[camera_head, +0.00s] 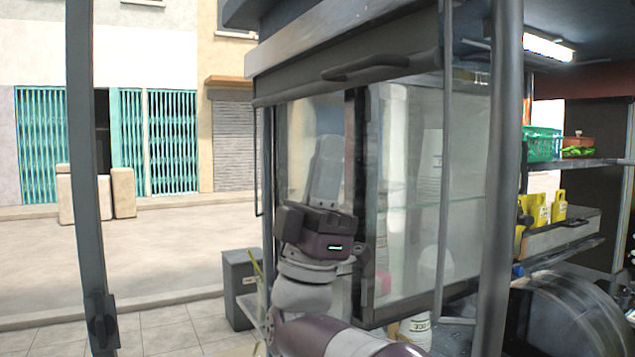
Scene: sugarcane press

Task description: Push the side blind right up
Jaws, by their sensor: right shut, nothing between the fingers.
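My right gripper (325,150) rises from the bottom middle of the head view, its pale fingers together and pointing up. It is empty. It shows in front of the glass-sided cabinet (430,190) of the stall. Above it is a dark grey panel (300,88) with a black bar handle (366,68), which looks like the side blind. The fingertips show below the handle, apart from it in the picture; the depth between them is hard to tell. My left gripper is not in view.
Grey posts (500,180) stand right of the cabinet, and another post (88,180) stands at the left. Shelves at the right hold a green basket (542,145) and yellow bottles (558,206). A grey bin (240,285) stands below. The paved street at the left is open.

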